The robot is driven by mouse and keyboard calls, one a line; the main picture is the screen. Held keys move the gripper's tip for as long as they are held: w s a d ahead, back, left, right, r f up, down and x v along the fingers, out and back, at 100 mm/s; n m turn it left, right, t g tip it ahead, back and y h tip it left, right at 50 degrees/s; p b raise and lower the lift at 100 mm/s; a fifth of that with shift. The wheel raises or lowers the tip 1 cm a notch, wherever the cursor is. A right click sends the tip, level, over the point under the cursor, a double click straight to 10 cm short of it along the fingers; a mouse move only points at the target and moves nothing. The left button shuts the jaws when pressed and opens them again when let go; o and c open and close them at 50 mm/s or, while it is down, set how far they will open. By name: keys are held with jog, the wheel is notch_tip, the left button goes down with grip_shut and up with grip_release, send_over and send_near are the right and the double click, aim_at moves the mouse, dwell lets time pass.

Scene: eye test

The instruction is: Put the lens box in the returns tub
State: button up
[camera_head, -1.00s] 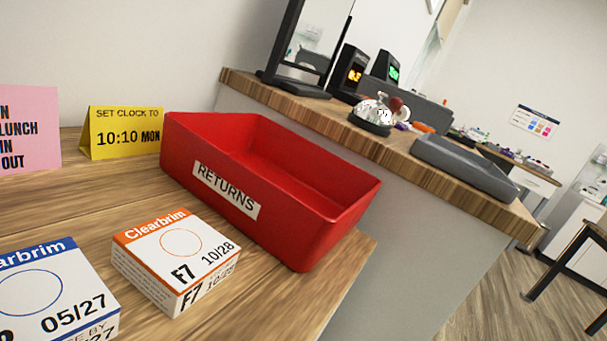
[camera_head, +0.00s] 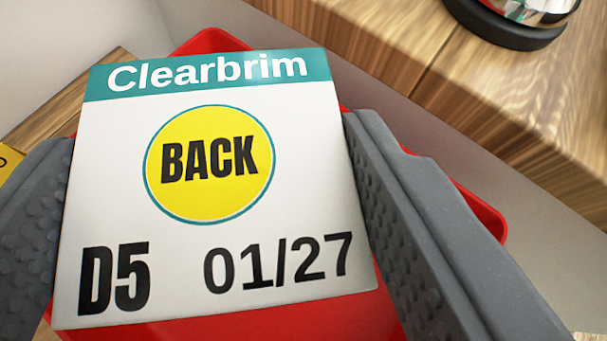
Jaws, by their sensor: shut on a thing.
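A white lens box (camera_head: 300,180) with a teal "Clearbrim" band fills the middle of the view. Its face reads D5 and 01/27 and has a yellow round BACK sticker. My gripper (camera_head: 212,135) is shut on this box, one grey padded finger at its left side and one at its right. The red returns tub (camera_head: 485,212) is behind and below the box, showing past its top corner, right side and lower edge. The box hides most of the tub, including its inside and label. I cannot tell how high the box is above the tub floor.
A raised wooden counter (camera_head: 420,55) runs across the upper right, beyond the tub. The dark base of a shiny bell (camera_head: 505,28) stands on it. A strip of wooden table (camera_head: 65,100) and a yellow card's edge (camera_head: 8,163) show at left.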

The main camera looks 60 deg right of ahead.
notch_tip(320, 180, down, 10)
jog(key=b, duration=0.3)
jog(key=shift+r, duration=0.1)
jog(key=shift+f, duration=0.4)
jog(key=shift+f, duration=0.3)
jog(key=o, duration=1.1)
jog(key=shift+s+a+f, duration=0.1)
jog(key=shift+f, duration=0.05)
jog(key=shift+c, duration=0.2)
jog(key=shift+r, duration=0.65)
jog(key=p+v, duration=0.3)
jog(key=v, duration=0.9)
jog(key=shift+r, duration=0.2)
